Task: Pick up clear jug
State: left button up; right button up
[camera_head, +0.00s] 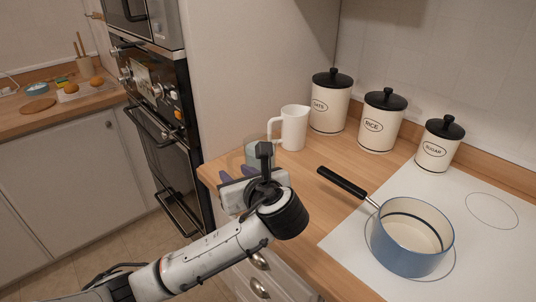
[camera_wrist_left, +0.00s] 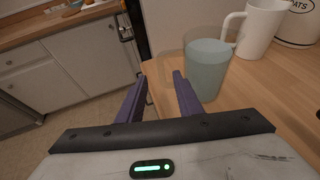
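The clear jug (camera_wrist_left: 207,70) is a see-through vessel with a bluish-green tint, upright on the wooden counter near its edge. In the head view the clear jug (camera_head: 251,152) is partly hidden behind my left gripper and wrist. My left gripper (camera_head: 234,173) is at the counter's corner, in front of the jug. My right gripper is in neither view.
A white jug (camera_head: 294,128) stands behind the clear jug. Canisters marked OATS (camera_head: 329,105), RICE (camera_head: 379,124) and SUGAR (camera_head: 436,146) line the wall. A blue saucepan (camera_head: 411,240) sits on the white hob (camera_head: 480,255), its handle reaching over the counter. Wall ovens (camera_head: 160,110) stand left.

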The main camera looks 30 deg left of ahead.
aim_at(230, 168)
pick_arm(q)
jog(key=x, duration=0.4)
jog(key=shift+a+r, duration=0.25)
jog(key=x, duration=0.5)
jog(key=shift+w+f, duration=0.2)
jog(key=shift+w, duration=0.25)
grip_shut()
dwell(0.7)
jog(key=shift+r, duration=0.2)
